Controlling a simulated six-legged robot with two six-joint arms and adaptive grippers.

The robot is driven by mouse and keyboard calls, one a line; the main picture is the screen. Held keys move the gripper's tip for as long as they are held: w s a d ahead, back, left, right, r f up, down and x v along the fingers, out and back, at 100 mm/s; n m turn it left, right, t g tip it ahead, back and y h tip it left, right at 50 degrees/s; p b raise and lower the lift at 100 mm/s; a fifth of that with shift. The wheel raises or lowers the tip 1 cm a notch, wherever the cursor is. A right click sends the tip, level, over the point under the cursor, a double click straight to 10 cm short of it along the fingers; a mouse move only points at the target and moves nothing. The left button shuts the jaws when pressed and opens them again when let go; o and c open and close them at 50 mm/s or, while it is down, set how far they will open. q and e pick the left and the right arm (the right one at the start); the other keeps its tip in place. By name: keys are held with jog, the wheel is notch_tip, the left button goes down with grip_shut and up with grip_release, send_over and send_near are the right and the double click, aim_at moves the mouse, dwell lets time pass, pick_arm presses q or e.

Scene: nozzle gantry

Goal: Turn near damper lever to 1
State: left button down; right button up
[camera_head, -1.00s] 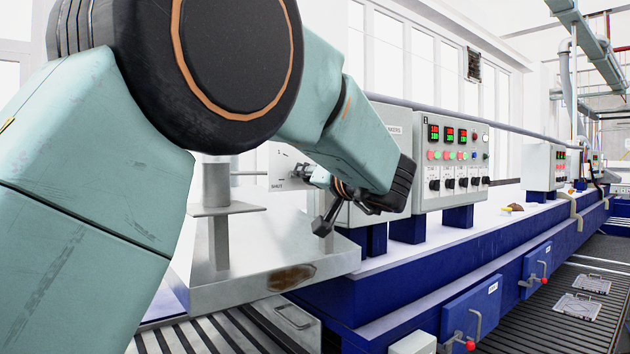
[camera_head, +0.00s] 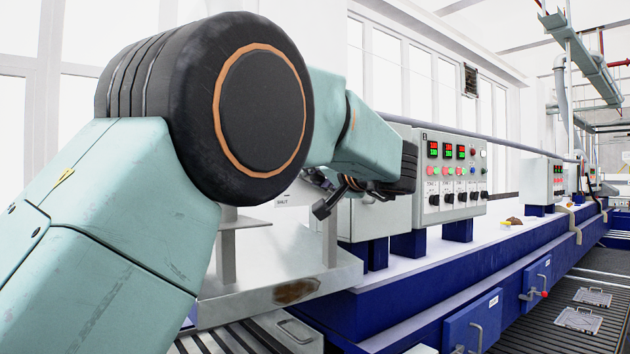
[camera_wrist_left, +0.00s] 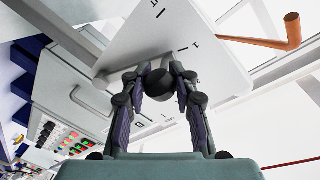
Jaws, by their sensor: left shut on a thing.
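The near damper lever shows in the left wrist view as a dark round knob (camera_wrist_left: 160,84) in front of a pale plate (camera_wrist_left: 165,38) with black tick marks, a "1" and other lettering. My left gripper (camera_wrist_left: 161,88) is shut on this knob, with one finger on each side. In the head view my left gripper (camera_head: 332,190) is small and partly behind my own arm. The plate (camera_head: 286,200) shows there only as a strip with the word "SHUT".
A grey control box (camera_head: 452,175) with red and green displays stands right of the gripper on a blue bench (camera_head: 400,295). A copper-coloured bent rod (camera_wrist_left: 270,40) is near the plate in the wrist view.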

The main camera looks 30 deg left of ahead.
pick_arm(q)
jog(key=shift+r, duration=0.1)
jog(key=c, duration=1.4)
grip_release()
jog(key=o, duration=0.4)
jog(key=shift+d, duration=0.25)
jog(key=shift+a, duration=0.1)
jog(key=shift+s, duration=0.1)
jog(key=shift+v, duration=3.45)
